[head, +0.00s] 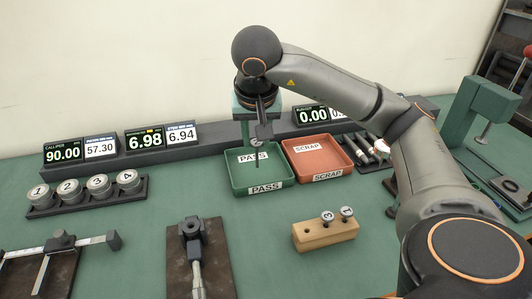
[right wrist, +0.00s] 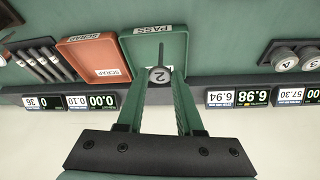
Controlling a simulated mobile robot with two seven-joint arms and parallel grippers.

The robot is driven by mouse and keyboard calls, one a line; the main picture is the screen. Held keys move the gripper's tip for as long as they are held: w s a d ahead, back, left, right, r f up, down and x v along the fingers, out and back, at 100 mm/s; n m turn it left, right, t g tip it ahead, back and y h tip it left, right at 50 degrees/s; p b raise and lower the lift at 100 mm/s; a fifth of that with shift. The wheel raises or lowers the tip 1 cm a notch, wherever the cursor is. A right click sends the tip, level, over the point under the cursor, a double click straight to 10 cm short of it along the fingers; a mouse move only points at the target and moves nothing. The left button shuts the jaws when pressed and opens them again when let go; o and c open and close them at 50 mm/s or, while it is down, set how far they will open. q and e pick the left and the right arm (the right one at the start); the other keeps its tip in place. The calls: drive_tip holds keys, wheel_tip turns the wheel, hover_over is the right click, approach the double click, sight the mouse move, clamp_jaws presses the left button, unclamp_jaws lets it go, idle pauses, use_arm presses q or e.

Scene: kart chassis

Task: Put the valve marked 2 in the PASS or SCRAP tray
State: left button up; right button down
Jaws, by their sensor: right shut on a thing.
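The valve marked 2 (right wrist: 160,76) is held by its round head between the fingers of my right gripper (right wrist: 160,90), with its thin stem pointing away from the gripper. In the head view my right gripper (head: 256,137) hangs above the green PASS tray (head: 266,188), with the valve stem downward over the tray. The PASS tray also shows behind the valve in the right wrist view (right wrist: 134,52). The red SCRAP tray (head: 309,167) stands just right of the PASS tray and looks empty. My left gripper is not in view.
A wooden block (head: 322,238) holds two other valves in front of the trays. A rack of numbered pistons (head: 88,195) stands at left. Gauge displays (head: 145,138) line the back ledge. Dark cylindrical parts (head: 366,147) lie right of SCRAP. A green stand (head: 480,110) rises at right.

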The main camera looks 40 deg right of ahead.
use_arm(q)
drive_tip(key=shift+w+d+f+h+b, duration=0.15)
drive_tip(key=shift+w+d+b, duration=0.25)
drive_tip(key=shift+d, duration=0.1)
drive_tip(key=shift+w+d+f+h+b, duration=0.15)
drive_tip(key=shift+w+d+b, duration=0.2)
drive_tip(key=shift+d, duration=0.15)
use_arm(e)
drive_tip(key=w+d+f, duration=0.1)
drive_tip(key=d+f, duration=0.2)
drive_tip(key=f, duration=0.1)
drive_tip(key=w+d+f, duration=0.2)
drive_tip(key=d+f, duration=0.1)
drive_tip(key=w+d+f, duration=0.2)
drive_tip(key=d+f, duration=0.1)
drive_tip(key=f, duration=0.1)
drive_tip(key=shift+d+f, duration=0.2)
drive_tip(key=shift+f, duration=0.1)
drive_tip(key=shift+f, duration=0.2)
drive_tip(key=c, duration=0.6)
unclamp_jaws()
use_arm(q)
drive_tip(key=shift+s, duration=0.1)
use_arm(e)
drive_tip(key=shift+o, duration=0.2)
